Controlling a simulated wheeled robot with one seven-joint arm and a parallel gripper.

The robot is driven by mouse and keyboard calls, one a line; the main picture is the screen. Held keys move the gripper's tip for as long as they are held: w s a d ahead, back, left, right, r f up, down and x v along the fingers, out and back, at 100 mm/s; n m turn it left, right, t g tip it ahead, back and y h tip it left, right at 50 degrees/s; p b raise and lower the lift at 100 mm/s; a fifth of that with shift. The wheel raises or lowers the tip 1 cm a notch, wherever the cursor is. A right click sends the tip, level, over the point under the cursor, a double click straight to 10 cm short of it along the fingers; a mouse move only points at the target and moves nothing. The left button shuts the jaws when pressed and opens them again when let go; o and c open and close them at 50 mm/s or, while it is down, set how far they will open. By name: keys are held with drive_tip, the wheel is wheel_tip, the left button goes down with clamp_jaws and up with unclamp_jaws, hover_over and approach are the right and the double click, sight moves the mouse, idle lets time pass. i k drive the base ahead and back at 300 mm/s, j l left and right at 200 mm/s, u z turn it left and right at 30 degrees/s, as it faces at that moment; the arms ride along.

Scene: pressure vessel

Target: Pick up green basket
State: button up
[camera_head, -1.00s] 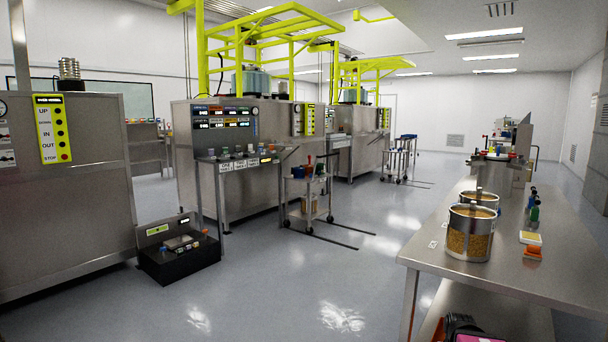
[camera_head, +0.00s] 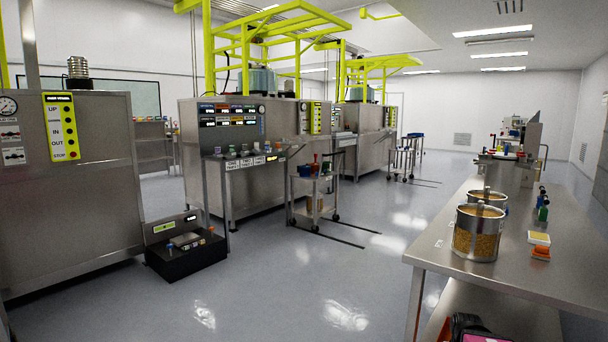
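No basket that I can make out as green shows in this view. Two round metal containers with golden contents stand on the steel bench (camera_head: 560,265) at the right: a nearer one (camera_head: 476,233) and one just behind it (camera_head: 490,196). A small green bottle (camera_head: 543,213) stands to their right on the same bench. My gripper is not in view, so its state does not show.
A wheeled cart (camera_head: 313,190) with small items stands mid-room. A low black unit (camera_head: 187,255) sits on the floor by the left steel cabinet (camera_head: 70,210). Vessel machines with yellow-green frames (camera_head: 270,30) stand behind. The floor (camera_head: 290,280) between cabinet and bench is clear.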

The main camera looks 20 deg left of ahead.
sight(326, 165)
drive_tip(key=u, duration=0.2)
drive_tip(key=i+j+u, duration=0.2)
drive_tip(key=j, duration=0.25)
drive_tip(key=i+j+u, duration=0.2)
drive_tip(key=j, duration=0.25)
drive_tip(key=i+j+u, duration=0.15)
drive_tip(key=j, duration=0.25)
drive_tip(key=i+j+u, duration=0.2)
drive_tip(key=j, duration=0.2)
drive_tip(key=i+j+z, duration=0.15)
drive_tip(key=i+j, duration=0.15)
drive_tip(key=i, duration=0.25)
drive_tip(key=i+j+z, duration=0.15)
drive_tip(key=i+j, duration=0.25)
drive_tip(key=i, duration=0.2)
drive_tip(key=i+l+z, duration=0.1)
drive_tip(key=i+z, duration=0.3)
drive_tip(key=i, duration=0.45)
drive_tip(key=i+j+z, duration=0.15)
drive_tip(key=i+z, duration=0.25)
drive_tip(key=i, duration=0.5)
drive_tip(key=i+z, duration=0.2)
drive_tip(key=i, duration=0.7)
drive_tip(key=i+z, duration=0.25)
drive_tip(key=i, duration=0.65)
drive_tip(key=i+u, duration=0.3)
drive_tip(key=i, duration=0.6)
drive_tip(key=i+l+u, duration=0.25)
drive_tip(key=i, duration=0.65)
drive_tip(key=j, duration=0.1)
